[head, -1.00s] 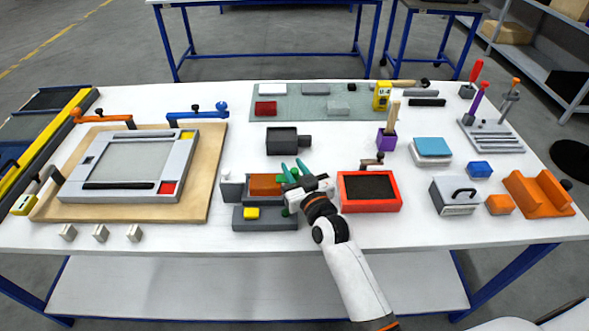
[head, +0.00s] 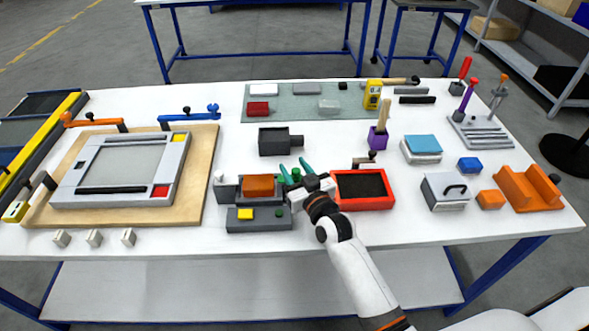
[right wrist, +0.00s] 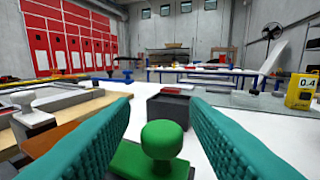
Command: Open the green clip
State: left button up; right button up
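The green clip (head: 296,175) shows as a green knob at the right end of the grey fixture (head: 226,189) that holds an orange block (head: 258,185). In the right wrist view the clip (right wrist: 162,140) has a round knob on a flat green base. My right gripper (head: 295,166) has teal fingers, spread open, one on each side of the knob. In the right wrist view a gap shows between the knob and each finger. The lower part of the clip's base is cut off by that view's edge. My left gripper is not in view.
A grey base with yellow and green buttons (head: 265,226) lies in front of the fixture. A red-framed tray (head: 386,202) stands close right of my gripper. A dark grey box (head: 274,142) stands behind it. Clear white table lies at the front right.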

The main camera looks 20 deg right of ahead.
jog(key=s+d+b, duration=0.1)
jog(key=s, duration=1.1)
jog(key=shift+d+b, duration=0.2)
jog(key=shift+b, duration=0.1)
